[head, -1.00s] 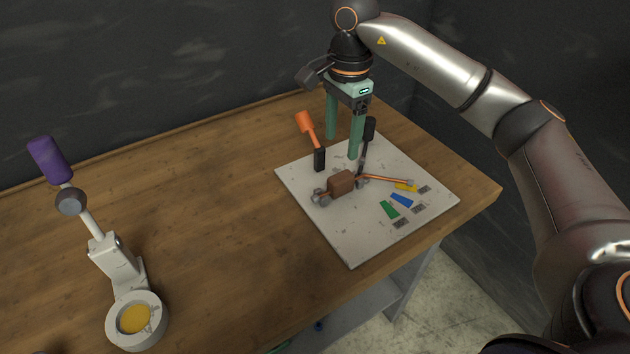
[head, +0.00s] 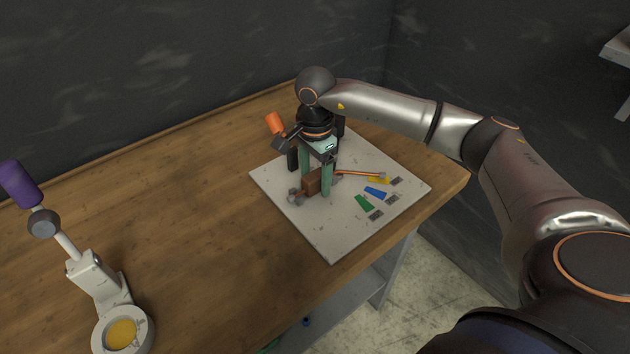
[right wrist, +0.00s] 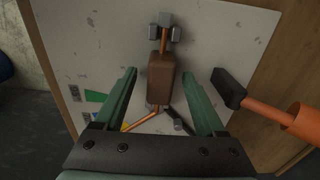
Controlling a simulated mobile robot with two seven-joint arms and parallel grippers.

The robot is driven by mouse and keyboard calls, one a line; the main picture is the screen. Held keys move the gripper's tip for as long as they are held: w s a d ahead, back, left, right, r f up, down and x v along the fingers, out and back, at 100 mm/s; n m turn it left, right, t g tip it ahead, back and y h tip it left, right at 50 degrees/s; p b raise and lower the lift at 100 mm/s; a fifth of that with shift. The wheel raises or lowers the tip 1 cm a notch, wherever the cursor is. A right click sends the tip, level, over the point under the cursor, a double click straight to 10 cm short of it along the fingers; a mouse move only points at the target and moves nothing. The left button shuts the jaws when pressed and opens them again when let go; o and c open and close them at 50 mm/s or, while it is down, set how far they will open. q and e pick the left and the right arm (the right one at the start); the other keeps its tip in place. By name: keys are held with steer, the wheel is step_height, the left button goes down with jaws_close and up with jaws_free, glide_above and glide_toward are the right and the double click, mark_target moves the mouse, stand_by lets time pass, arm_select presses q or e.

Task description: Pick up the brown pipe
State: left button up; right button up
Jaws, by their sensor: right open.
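The brown pipe (head: 312,184) has a thick brown middle, grey fittings at one end and thin copper-coloured tube. It lies on a light square board (head: 335,235). My right gripper (head: 316,179), with green fingers, points down over its brown middle. In the right wrist view, the brown middle (right wrist: 161,80) lies between the two fingers of the open gripper (right wrist: 160,71), with a gap on each side. In the head view the gripper hides part of the pipe. My left gripper is not in view.
An orange-handled tool (head: 274,123) with a black end stands close beside the gripper; it also shows in the right wrist view (right wrist: 265,113). Green (head: 364,203), blue (head: 375,193) and yellow pieces lie on the board. A white purple-topped device (head: 92,275) is at left. The table's middle is clear.

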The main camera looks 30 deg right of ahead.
steer(key=shift+f, duration=0.35)
steer(key=shift+c, duration=0.4)
jaws_close()
steer(key=shift+r, duration=0.1)
